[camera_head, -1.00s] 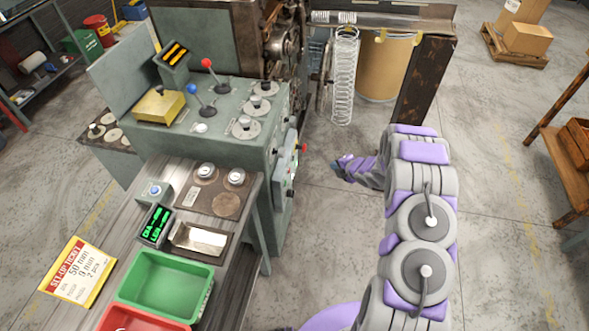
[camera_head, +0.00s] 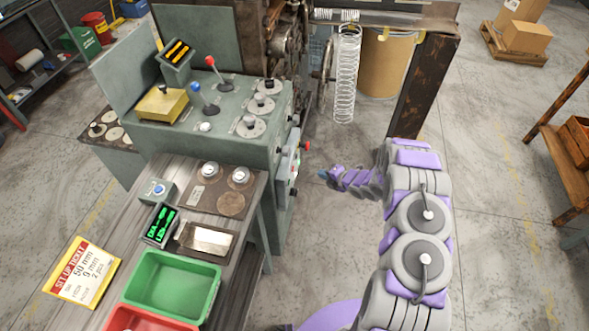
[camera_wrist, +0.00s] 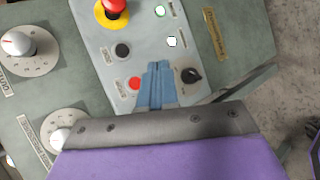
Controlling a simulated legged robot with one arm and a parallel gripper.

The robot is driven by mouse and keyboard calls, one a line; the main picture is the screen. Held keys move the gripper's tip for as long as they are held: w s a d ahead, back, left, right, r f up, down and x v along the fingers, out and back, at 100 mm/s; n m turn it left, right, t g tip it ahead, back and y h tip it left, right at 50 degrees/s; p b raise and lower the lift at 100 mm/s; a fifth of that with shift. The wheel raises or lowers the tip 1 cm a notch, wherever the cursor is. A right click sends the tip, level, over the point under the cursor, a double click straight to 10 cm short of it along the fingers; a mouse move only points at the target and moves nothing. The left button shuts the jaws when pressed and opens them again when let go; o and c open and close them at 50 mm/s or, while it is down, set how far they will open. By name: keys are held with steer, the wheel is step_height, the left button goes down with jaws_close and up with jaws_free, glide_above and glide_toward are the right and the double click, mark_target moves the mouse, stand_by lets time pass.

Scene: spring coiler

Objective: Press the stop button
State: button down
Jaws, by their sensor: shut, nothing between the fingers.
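The control panel (camera_wrist: 105,50) fills the top middle of the wrist view, and its side shows in the head view (camera_head: 288,170). A small red button (camera_wrist: 135,84), probably the stop button, sits low on the panel; its label is too small to read. A red mushroom button (camera_wrist: 116,8) on a yellow ring is higher up. A black button (camera_wrist: 122,50) lies between them. My gripper (camera_wrist: 157,66) has blue fingertips shut together and empty, just right of the small red button in the picture. In the head view my gripper (camera_head: 322,174) is right of the panel, apart from it.
Beside my fingertips is a black rotary knob (camera_wrist: 190,75). Two lit indicators (camera_wrist: 172,42) are above it. Levers and dials top the green machine (camera_head: 215,130). A wire coil (camera_head: 346,75) hangs behind.

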mark_target(293, 169)
steer(key=w+a, duration=0.2)
steer(key=a, duration=0.6)
steer(key=shift+w, duration=0.2)
steer(key=shift+d, duration=0.15)
steer(key=shift+d, duration=0.4)
steer(key=shift+a, duration=0.45)
stand_by(0.9)
steer(key=shift+a+r, duration=0.1)
steer(key=shift+a, duration=0.05)
